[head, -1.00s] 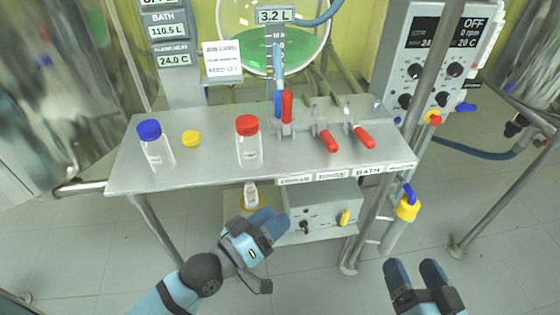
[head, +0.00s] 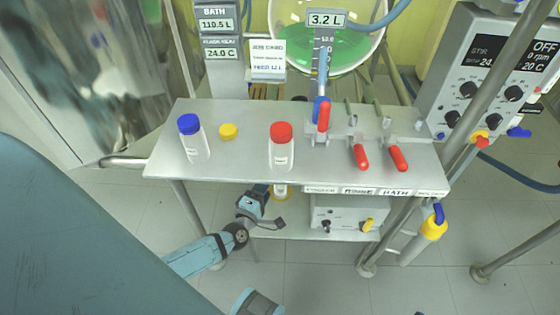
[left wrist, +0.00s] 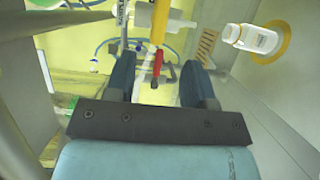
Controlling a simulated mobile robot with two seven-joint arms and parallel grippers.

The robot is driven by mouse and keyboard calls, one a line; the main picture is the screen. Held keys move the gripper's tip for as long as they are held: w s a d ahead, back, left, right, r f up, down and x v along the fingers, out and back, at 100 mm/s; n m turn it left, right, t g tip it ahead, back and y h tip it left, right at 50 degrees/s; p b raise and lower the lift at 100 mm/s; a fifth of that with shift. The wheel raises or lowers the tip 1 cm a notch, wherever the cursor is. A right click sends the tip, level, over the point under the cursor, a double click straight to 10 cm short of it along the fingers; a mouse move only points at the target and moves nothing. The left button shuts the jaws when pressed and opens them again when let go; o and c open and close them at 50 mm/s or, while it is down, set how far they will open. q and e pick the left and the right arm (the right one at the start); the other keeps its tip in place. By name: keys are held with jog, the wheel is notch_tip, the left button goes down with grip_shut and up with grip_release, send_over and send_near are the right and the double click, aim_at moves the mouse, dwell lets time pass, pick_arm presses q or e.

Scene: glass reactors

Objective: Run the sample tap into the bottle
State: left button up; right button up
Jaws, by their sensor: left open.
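My left gripper (head: 258,203) is open, under the front edge of the steel table and left of a small clear bottle (head: 281,191). The bottle stands on a yellow ring (head: 283,198) on the lower shelf. In the left wrist view, the bottle (left wrist: 258,38) is beyond the right finger, apart from it. A yellow and red lever-like part (left wrist: 157,55), apparently the tap's, shows between the open fingers; contact cannot be judged. The tap's outlet is not clear. A teal and grey part (head: 257,303) at the bottom edge may be my right gripper; its fingers are not clear.
The steel table (head: 245,165) holds a blue-capped bottle (head: 194,140), a yellow cap (head: 228,131), a red-capped bottle (head: 281,147) and red-handled valves (head: 361,156). A grey box (head: 343,214) on the lower shelf is right of the small bottle.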

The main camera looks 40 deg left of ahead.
pick_arm(q)
jog(key=w, duration=0.4)
jog(key=w+a+b, duration=0.1)
jog(key=w, duration=0.6)
jog(key=shift+w+a+b, duration=0.3)
jog(key=shift+a+b, duration=0.05)
jog(key=shift+b, duration=0.05)
jog(key=shift+c, duration=0.2)
pick_arm(e)
jog(key=r, duration=0.1)
jog(key=w+a+r+t, duration=0.1)
jog(key=r+t+y, duration=0.1)
jog(key=shift+w+a+r, duration=0.35)
jog(key=shift+a, duration=0.05)
pick_arm(q)
jog(key=c, duration=0.8)
jog(key=shift+f, duration=0.1)
pick_arm(e)
jog(key=shift+w+f, duration=0.1)
jog(key=shift+f, duration=0.1)
